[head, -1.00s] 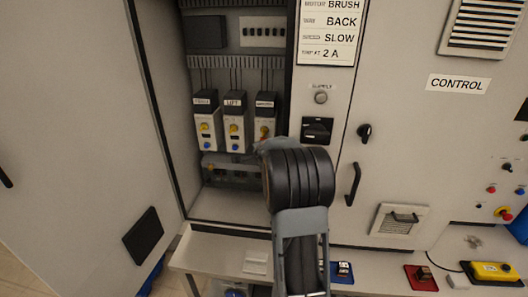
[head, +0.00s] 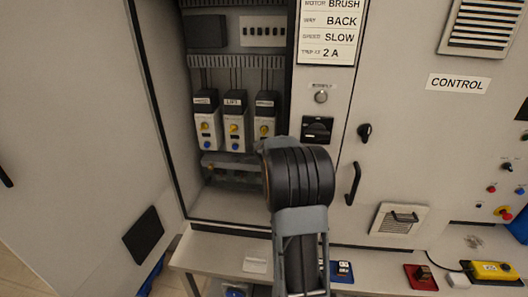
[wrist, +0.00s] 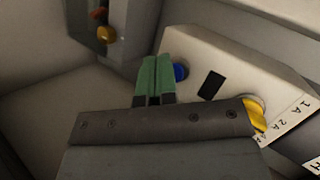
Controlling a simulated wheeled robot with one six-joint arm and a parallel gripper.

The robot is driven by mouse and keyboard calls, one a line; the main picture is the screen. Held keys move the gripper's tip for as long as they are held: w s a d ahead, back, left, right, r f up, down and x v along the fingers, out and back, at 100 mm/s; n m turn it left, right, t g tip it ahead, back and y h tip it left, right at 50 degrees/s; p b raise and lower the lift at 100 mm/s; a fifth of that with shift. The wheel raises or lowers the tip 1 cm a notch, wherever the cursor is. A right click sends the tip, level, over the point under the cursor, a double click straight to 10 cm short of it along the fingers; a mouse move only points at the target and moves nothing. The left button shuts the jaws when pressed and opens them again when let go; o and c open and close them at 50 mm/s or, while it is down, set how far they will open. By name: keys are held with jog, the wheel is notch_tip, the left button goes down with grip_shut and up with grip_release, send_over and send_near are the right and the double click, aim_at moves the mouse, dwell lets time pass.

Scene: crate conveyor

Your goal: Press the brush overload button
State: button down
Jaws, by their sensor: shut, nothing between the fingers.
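Three overload units stand in a row inside the open cabinet in the head view, each with a yellow dial; blue buttons show on the left and middle ones. The middle one (head: 235,130) is labelled LIFT. The right unit (head: 264,128) is partly covered below by my arm, and its label is too small to read. In the wrist view my gripper (wrist: 154,72) is shut and empty, its green fingertips beside a blue button (wrist: 180,72) on a white unit (wrist: 230,62) with a yellow dial (wrist: 255,112). I cannot tell whether they touch. The head view hides my fingertips.
A card (head: 328,32) on the cabinet reads BRUSH, BACK, SLOW, 2 A. A black rotary switch (head: 317,129) sits right of the opening. The cabinet door (head: 75,110) stands open at left. Another unit's orange and red parts (wrist: 105,34) show at upper left in the wrist view.

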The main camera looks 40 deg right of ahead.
jog(key=shift+s+a, duration=0.4)
jog(key=shift+s, duration=0.05)
jog(key=shift+s+a+b, duration=0.8)
jog(key=shift+s+a, duration=0.95)
jog(key=shift+s, duration=0.05)
